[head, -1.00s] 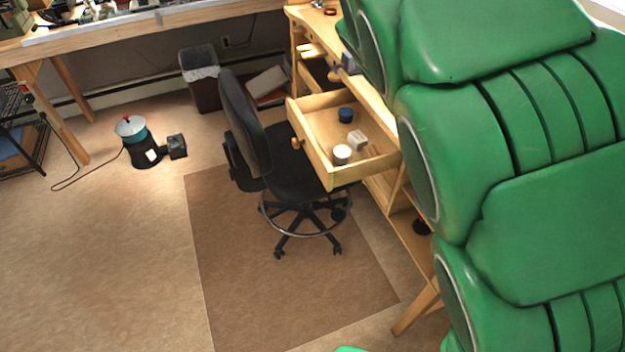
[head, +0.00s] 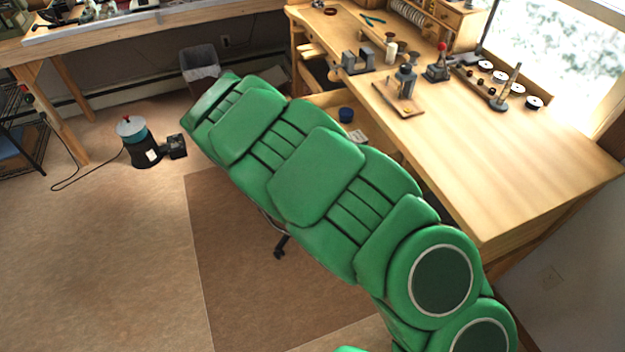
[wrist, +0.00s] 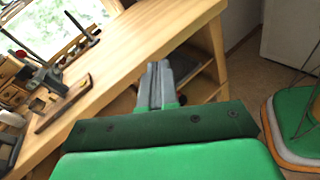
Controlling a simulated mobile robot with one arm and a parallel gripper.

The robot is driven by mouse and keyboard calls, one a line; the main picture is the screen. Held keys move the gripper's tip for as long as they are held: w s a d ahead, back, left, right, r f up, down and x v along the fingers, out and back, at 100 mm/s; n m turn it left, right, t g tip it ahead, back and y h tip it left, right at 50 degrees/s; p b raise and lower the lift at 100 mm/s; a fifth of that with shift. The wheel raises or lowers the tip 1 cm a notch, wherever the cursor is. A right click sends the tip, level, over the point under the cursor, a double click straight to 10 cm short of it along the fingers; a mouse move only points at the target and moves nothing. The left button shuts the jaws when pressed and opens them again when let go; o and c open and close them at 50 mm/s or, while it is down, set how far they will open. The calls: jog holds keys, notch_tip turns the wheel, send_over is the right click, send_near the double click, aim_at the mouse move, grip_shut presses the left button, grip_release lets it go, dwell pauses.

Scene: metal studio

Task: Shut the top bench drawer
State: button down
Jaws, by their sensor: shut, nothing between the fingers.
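The top bench drawer (head: 325,99) is pulled open from the wooden bench (head: 500,170). In the head view my green arm hides most of it, including its front and knob. A blue jar (head: 346,115) shows inside it, with part of a pale object (head: 357,135) nearby. My gripper (wrist: 157,75) shows in the wrist view with its two grey fingers together and nothing between them. It points toward the bench edge and the shelf space under the top. The drawer cannot be made out in the wrist view, and the head view does not show the fingers, so their distance apart is unclear.
A black block tool (head: 403,82) on a wooden board and other tools stand on the bench top. The office chair is almost wholly hidden behind my arm; a caster (head: 281,246) shows below. A bin (head: 200,68) stands at the back. The floor at left is mostly clear.

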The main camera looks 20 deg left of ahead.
aim_at(390, 156)
jog(key=s+a+f+n+t+y, duration=0.1)
jog(key=s+a+f+n+t, duration=0.3)
jog(key=s+a+f, duration=0.45)
jog(key=s+a+f+n+t+y, duration=0.2)
jog(key=s+a+f+n+t, duration=0.25)
jog(key=a, duration=0.75)
jog(key=x, duration=1.5)
jog(key=shift+w+a+f, duration=0.15)
jog(key=shift+f, duration=0.4)
jog(key=shift+w+g, duration=0.1)
jog(key=shift+g, duration=0.15)
jog(key=x, duration=2.3)
jog(key=shift+w+d+r, duration=0.1)
jog(key=shift+d+r, duration=0.05)
jog(key=shift+d, duration=0.3)
jog(key=shift+d, duration=0.1)
jog(key=v, duration=1.5)
jog(key=shift+w, duration=0.2)
